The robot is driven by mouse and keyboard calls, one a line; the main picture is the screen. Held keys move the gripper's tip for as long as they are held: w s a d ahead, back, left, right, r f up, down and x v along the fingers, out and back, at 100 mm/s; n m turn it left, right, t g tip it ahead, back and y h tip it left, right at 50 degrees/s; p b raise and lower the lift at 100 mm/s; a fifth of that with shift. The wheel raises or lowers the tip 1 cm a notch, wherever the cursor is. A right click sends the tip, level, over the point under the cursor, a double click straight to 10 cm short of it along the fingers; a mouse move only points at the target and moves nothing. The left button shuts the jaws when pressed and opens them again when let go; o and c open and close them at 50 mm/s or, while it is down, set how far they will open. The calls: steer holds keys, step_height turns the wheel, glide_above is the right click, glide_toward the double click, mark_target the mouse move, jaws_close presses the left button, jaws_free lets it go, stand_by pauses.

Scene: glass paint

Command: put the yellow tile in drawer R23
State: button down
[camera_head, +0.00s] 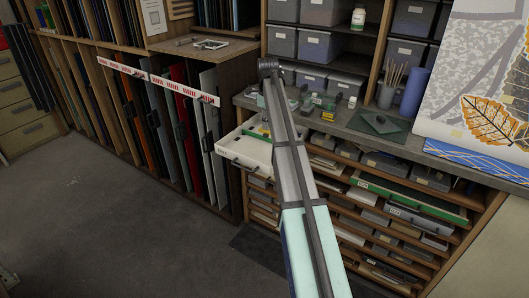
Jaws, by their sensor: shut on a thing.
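My arm (293,160) runs from the bottom of the view up to a dark joint in front of the counter. My gripper does not show; the arm hides what lies behind it. I cannot pick out the yellow tile for certain. A small yellow patch (328,115) shows among small items on the counter. A pale drawer (243,160) stands pulled out left of my arm, with a dark handle on its front and something green inside. Its label is too small to read, so I cannot tell whether it is R23.
The grey counter (345,112) holds small items, a dark green mat (380,122), a cup of brushes (386,94) and a blue roll (414,92). Several shelves below hold boxes and sheets, with one green-edged tray (408,200) sticking out. Upright panels (180,110) stand at left. The floor (110,220) is clear.

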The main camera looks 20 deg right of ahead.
mark_target(267, 161)
step_height(267, 161, down, 15)
steer(key=p, duration=0.2)
steer(key=shift+a+f+p, duration=0.1)
steer(key=shift+p, duration=0.2)
steer(key=shift+f, duration=0.15)
steer(key=c, duration=1)
jaws_free()
step_height(267, 161, up, 12)
steer(key=shift+r+b, duration=0.2)
steer(key=shift+b, duration=0.95)
